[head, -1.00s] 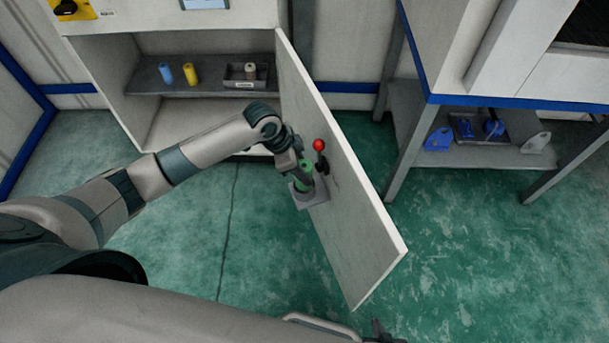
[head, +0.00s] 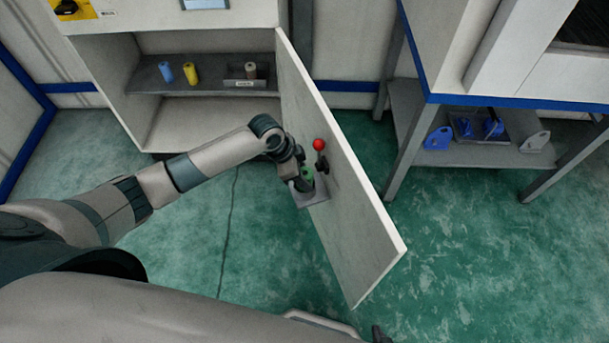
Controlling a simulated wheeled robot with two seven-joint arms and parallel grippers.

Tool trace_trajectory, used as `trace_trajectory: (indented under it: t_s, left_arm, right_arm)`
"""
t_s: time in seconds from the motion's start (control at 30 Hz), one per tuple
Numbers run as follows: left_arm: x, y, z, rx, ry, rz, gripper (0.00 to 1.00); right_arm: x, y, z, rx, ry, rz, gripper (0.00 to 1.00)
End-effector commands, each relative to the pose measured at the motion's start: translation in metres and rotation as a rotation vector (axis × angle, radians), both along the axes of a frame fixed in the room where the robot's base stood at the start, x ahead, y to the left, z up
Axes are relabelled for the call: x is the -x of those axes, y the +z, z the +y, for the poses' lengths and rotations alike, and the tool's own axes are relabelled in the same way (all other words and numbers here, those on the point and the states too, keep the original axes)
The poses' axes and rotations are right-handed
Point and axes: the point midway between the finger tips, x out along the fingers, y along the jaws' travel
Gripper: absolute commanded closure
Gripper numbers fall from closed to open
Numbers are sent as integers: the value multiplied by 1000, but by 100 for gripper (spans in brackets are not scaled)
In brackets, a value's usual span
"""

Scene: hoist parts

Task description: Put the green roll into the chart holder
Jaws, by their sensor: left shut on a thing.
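The chart holder (head: 318,198) is a small grey box on the face of the open cabinet door. The green roll (head: 308,174) shows at the holder's mouth, partly covered by my gripper. How deep it sits in the holder is hidden. My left gripper (head: 305,184) is shut on the green roll, right at the holder. A small dark part of my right gripper (head: 379,335) shows at the bottom edge; its jaws cannot be made out.
The open white door (head: 350,220) has a red-knobbed handle (head: 319,145) close to the gripper. A blue roll (head: 165,72), a yellow roll (head: 190,73) and a grey bin (head: 246,77) stand on the cabinet shelf. A bench (head: 470,155) with blue parts stands at right.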

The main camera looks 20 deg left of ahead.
Motion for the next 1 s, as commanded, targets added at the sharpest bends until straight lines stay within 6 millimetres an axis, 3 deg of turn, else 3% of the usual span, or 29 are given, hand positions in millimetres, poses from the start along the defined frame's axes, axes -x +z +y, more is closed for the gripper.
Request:
trace_trajectory:
  t_s: [0.27,0.3,0.37,0.4,1.0]
  left_arm:
    - [0,-5,0,0,0,0,91]
    - [0,-5,0,-1,0,0,61]
    - [1,-5,0,0,0,1,47]
    - [1,-6,0,0,0,1,45]
    - [3,1,-1,-1,-3,5,45]
  right_arm:
    - [-9,6,7,-11,0,-21,100]
    - [-8,5,8,-11,0,-20,100]
    - [-8,5,8,-11,1,-19,100]
    - [-8,5,8,-11,1,-18,100]
    - [-2,3,3,-4,2,-6,100]
